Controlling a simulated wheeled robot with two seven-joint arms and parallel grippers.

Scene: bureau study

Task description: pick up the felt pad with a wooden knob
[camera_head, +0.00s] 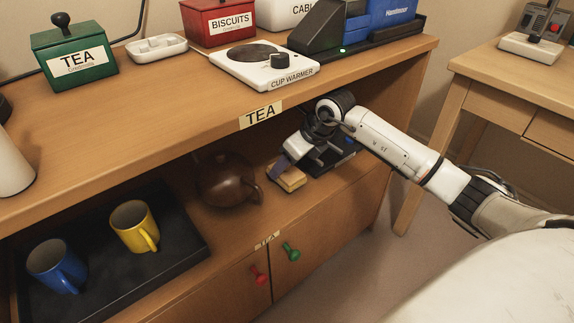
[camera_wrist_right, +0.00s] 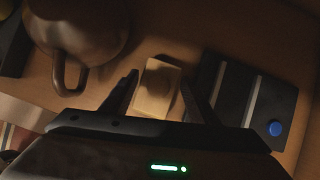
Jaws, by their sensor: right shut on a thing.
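The felt pad (camera_head: 291,181) is a small tan block on the lower shelf of the wooden bureau, just right of the brown teapot. In the right wrist view the pad (camera_wrist_right: 157,88) lies between my two dark fingers. I cannot make out its wooden knob clearly. My right gripper (camera_head: 290,168) reaches in under the upper shelf and is shut on the pad. The right wrist view shows the same gripper (camera_wrist_right: 160,92) with one finger on each side of the pad. I cannot tell whether the pad is clear of the shelf. My left gripper is not in view.
The teapot (camera_head: 226,180) stands close on the left. A dark striped box with a blue button (camera_wrist_right: 245,100) is close on the right. A black tray (camera_head: 182,218) holds a blue mug (camera_head: 55,265) and a yellow mug (camera_head: 133,227). The upper shelf (camera_head: 190,110) overhangs.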

